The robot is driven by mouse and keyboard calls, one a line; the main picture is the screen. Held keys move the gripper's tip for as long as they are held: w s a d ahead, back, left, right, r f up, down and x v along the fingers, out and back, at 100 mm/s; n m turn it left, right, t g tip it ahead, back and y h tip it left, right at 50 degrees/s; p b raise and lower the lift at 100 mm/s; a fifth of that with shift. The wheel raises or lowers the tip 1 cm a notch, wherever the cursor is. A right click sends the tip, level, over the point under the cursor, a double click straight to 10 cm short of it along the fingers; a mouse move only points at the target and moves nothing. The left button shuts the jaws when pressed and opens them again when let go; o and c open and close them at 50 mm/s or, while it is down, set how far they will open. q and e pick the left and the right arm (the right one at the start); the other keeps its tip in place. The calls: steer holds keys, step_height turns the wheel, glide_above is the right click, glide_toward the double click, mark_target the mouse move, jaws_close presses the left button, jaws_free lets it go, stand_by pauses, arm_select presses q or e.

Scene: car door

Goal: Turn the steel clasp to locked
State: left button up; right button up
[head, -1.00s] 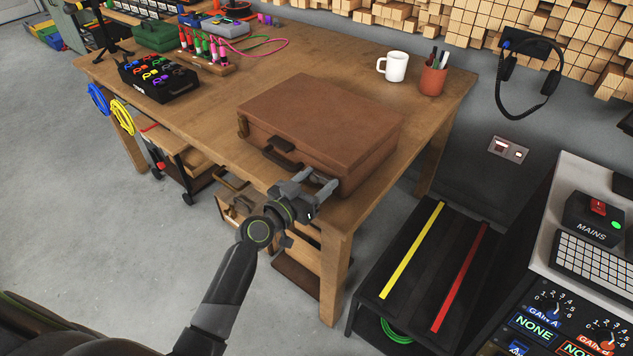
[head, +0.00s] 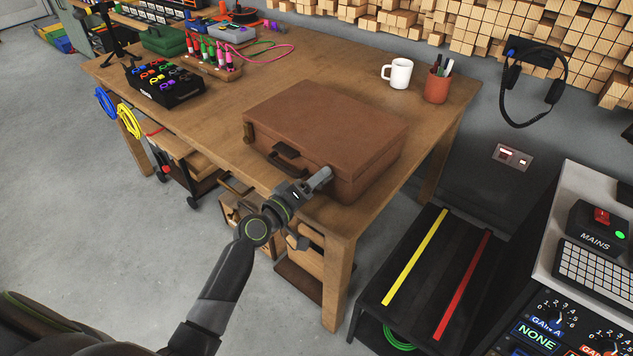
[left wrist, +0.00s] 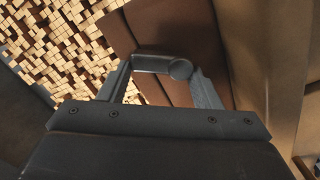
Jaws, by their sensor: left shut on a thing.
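A brown case (head: 325,128) lies shut on the wooden workbench, with a dark handle (head: 287,160) on its front. My left gripper (head: 320,178) is at the right part of the case's front, its fingers overlapping in the head view. In the left wrist view, the grey steel clasp (left wrist: 160,64), a bar with a round end, lies between the two fingertips of my left gripper (left wrist: 160,82), which is shut on it. The clasp is hidden behind the gripper in the head view. My right gripper is not in view.
The workbench (head: 330,58) holds a white mug (head: 397,74), a pen cup (head: 437,86) and a black box with coloured pieces (head: 163,85), all away from the case. A black platform with yellow and red strips (head: 435,270) stands right of the bench.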

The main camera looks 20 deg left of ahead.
arm_select(q)
steer(key=n, duration=0.2)
steer(key=shift+w+a+n, duration=0.1)
steer(key=shift+a+n, duration=0.2)
steer(key=shift+w+a+f+n+p, duration=0.1)
steer(key=shift+a+n+p, duration=0.1)
steer(key=shift+n, duration=0.6)
steer(key=shift+a+n+p, duration=0.1)
steer(key=shift+n+p, duration=0.05)
steer(key=shift+n, duration=0.65)
steer(key=o, duration=1)
